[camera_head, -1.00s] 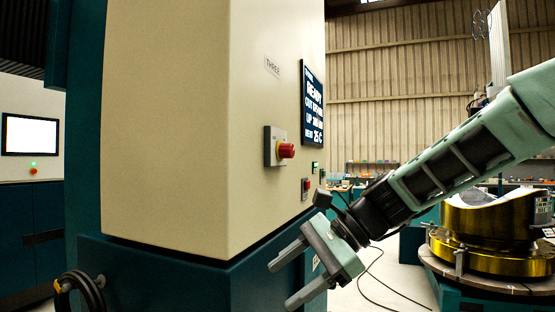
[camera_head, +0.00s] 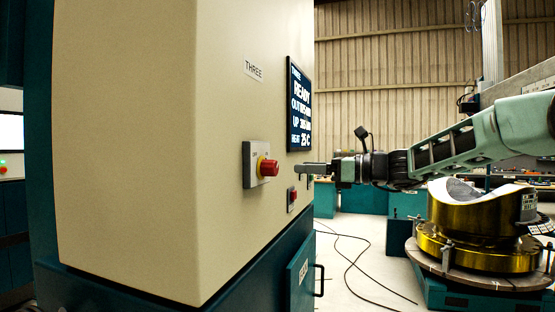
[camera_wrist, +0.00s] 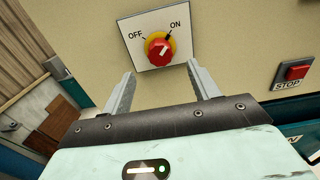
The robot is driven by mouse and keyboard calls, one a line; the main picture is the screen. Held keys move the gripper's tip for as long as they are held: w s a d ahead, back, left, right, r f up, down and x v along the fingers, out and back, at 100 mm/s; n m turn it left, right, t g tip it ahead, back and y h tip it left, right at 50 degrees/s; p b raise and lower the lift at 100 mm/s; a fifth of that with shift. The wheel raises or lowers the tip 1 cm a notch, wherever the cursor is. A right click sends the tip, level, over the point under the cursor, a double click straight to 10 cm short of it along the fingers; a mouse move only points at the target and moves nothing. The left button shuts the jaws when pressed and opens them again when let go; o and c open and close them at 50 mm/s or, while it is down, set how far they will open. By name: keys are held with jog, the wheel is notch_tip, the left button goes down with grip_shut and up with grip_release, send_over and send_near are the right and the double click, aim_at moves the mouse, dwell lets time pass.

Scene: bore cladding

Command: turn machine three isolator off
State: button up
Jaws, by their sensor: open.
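The isolator (camera_head: 267,168) is a red rotary knob on a yellow disc, on a pale plate fixed to the cream cabinet marked THREE. In the wrist view the red knob (camera_wrist: 159,49) shows with OFF at its upper left and ON at its upper right. The white mark on the knob points up and right, toward ON. My gripper (camera_head: 304,168) is level and to the right of the knob in the head view. In the wrist view my gripper (camera_wrist: 161,80) is open, its two fingers either side of and below the knob, with nothing between them. The fingers look apart from the knob.
A red STOP button (camera_wrist: 297,72) sits to the right of the isolator plate in the wrist view. The dark display (camera_head: 299,107) reads READY. A gold cylindrical workpiece (camera_head: 470,230) stands at the right. A black cable lies on the floor.

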aim_at(276, 167)
jog(key=p+x, duration=0.3)
jog(key=x, duration=0.4)
jog(key=shift+a+r, duration=0.15)
jog(key=shift+a, duration=0.1)
jog(key=shift+w+a, duration=0.25)
jog(key=shift+a, duration=0.2)
jog(key=c, duration=1)
